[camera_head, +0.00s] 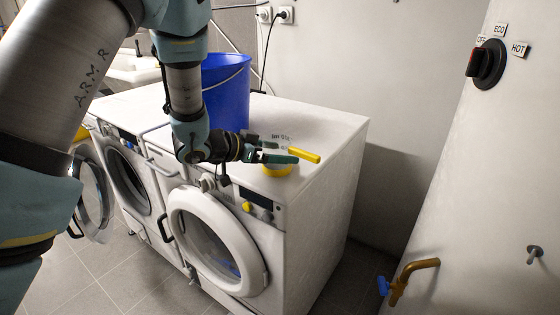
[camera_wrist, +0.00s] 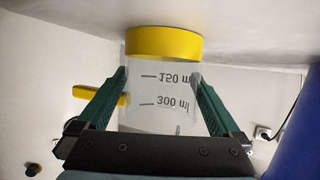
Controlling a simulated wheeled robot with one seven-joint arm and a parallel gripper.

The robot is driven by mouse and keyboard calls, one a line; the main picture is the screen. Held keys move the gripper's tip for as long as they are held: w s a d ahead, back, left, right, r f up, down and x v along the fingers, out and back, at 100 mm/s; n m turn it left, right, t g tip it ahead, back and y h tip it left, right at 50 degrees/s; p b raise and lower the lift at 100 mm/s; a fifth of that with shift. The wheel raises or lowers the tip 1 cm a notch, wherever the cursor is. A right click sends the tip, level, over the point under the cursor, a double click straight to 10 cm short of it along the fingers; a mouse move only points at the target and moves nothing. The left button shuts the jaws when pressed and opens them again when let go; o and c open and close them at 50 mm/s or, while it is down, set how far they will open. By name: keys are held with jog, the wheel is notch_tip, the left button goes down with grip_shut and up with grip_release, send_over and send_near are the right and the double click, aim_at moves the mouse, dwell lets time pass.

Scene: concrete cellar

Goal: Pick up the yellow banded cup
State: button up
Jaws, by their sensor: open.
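The yellow banded cup (camera_wrist: 164,44) is clear, with a wide yellow band at its base and 150 ml and 300 ml marks. It shows inverted in the wrist view. In the head view the cup's yellow base (camera_head: 277,171) rests on the white machine top near the front edge. My gripper (camera_wrist: 160,77) is open, with one dark green finger on each side of the cup. I cannot tell whether either finger touches it. In the head view my gripper (camera_head: 284,150) partly hides the cup. A yellow bar (camera_head: 304,155) juts right beside it, probably its handle.
A blue bucket (camera_head: 227,90) stands behind my gripper on the machines. The front-loading washer (camera_head: 215,240) has its round door below the cup. Free top (camera_head: 325,128) lies to the right. A brass tap (camera_head: 400,282) and a black dial (camera_head: 487,63) are on the right wall.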

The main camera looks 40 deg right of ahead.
jog(key=c, duration=1.1)
jog(key=shift+o, duration=0.2)
jog(key=shift+r, duration=0.1)
